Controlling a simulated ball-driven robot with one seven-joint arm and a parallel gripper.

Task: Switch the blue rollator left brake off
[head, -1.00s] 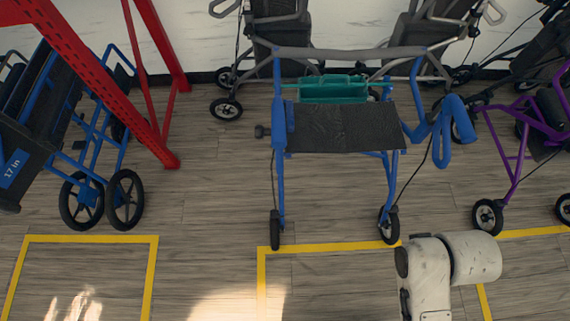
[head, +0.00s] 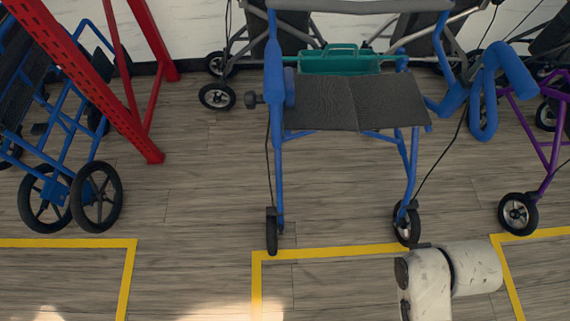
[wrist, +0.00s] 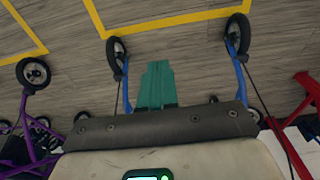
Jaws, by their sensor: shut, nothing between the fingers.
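The blue rollator (head: 275,180) stands upright in the middle of the head view, with a dark seat (head: 355,102) and a grey bar across its top. I cannot tell the left brake's position. In the wrist view the rollator is upside down, with two wheels (wrist: 237,34) showing. My gripper (wrist: 158,66) shows there as teal fingers, shut and empty, apparently apart from the rollator. The head view does not show the fingers.
A red rack post (head: 85,80) and a blue wheelchair (head: 70,185) are at left. A purple rollator (head: 545,170) is at right, with grey walkers (head: 217,97) behind. Yellow floor lines (head: 330,251) run in front.

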